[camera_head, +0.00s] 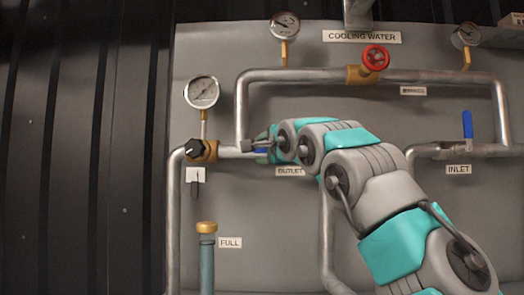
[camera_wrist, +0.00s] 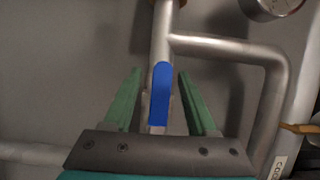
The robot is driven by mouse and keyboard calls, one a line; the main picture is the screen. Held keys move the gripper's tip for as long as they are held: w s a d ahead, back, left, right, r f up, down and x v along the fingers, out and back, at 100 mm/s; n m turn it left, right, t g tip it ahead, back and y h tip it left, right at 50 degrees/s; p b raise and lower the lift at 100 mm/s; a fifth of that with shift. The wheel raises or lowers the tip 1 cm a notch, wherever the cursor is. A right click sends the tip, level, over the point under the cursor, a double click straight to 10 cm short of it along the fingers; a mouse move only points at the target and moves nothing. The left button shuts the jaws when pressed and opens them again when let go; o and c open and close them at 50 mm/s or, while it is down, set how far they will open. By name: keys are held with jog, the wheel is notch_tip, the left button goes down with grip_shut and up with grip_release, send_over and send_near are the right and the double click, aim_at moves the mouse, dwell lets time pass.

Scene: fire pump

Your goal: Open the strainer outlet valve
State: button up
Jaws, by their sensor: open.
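The strainer outlet valve has a blue lever handle (camera_wrist: 160,95), which shows in the wrist view in line with the grey pipe behind it. In the head view only a small piece of the blue handle (camera_head: 262,150) shows at the pipe above the OUTLET label (camera_head: 290,171); my gripper and arm hide the valve body. My gripper (camera_wrist: 157,85) is open, with one green finger on each side of the handle and a visible gap on both sides. In the head view my gripper (camera_head: 262,144) is at the pipe, just right of the brass fitting.
An upright blue inlet handle (camera_head: 467,124) stands at right above the INLET label (camera_head: 458,169). A red handwheel (camera_head: 376,58) is on the upper pipe (camera_head: 300,76). A gauge (camera_head: 201,92) and black knob (camera_head: 194,150) are left of my gripper. A branch pipe (camera_wrist: 225,47) runs close by.

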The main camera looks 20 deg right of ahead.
aim_at(263, 150)
jog(key=s+b, duration=0.1)
jog(key=s, duration=0.1)
jog(key=s+b, duration=0.1)
jog(key=s, duration=0.3)
jog(key=shift+s+d+b, duration=0.2)
jog(key=shift+d+b, duration=0.1)
jog(key=shift+b, duration=0.1)
jog(key=shift+s, duration=0.7)
